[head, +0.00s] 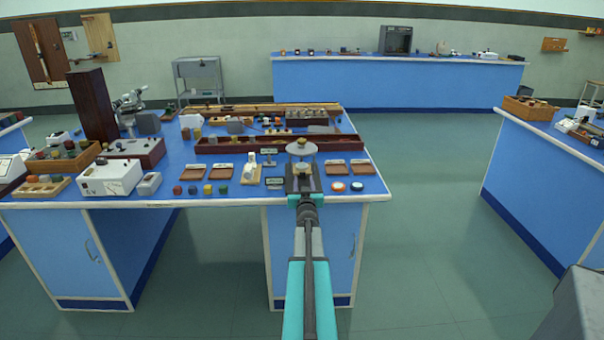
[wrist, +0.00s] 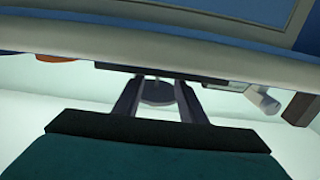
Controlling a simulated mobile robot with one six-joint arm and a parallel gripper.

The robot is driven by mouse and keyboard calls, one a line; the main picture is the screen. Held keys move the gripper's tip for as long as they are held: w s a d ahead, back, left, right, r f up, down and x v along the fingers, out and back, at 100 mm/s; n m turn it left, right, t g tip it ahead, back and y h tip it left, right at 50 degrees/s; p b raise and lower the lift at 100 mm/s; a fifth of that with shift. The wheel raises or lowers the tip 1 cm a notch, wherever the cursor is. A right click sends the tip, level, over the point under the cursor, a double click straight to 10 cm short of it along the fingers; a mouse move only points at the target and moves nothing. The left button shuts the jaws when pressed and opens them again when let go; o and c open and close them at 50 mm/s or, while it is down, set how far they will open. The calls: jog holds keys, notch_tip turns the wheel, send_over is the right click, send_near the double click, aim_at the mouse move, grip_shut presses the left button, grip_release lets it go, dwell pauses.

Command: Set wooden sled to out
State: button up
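My gripper (head: 303,184) is at the front edge of the near bench, in front of a device with a pale round disc (head: 301,148) on a dark base. In the wrist view my gripper (wrist: 157,82) has its two fingers apart. A dark round part (wrist: 156,93) shows in the gap between them; I cannot tell whether it lies between the fingers or beyond them. No grip on it shows. I cannot tell for sure which piece is the wooden sled. A small wooden base with a white fitting (head: 250,173) stands left of my gripper. My arm hides part of the front edge.
Two brown trays (head: 335,168) and orange and white round pieces (head: 338,186) lie right of my gripper. Several coloured knobs (head: 208,189) and a white box (head: 109,177) stand to the left. Long wooden rails (head: 262,108) lie behind. The floor right of the bench is clear.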

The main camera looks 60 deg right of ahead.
aim_at(303, 174)
jog(key=shift+p+x, duration=0.5)
jog(key=shift+x, duration=3.25)
grip_shut()
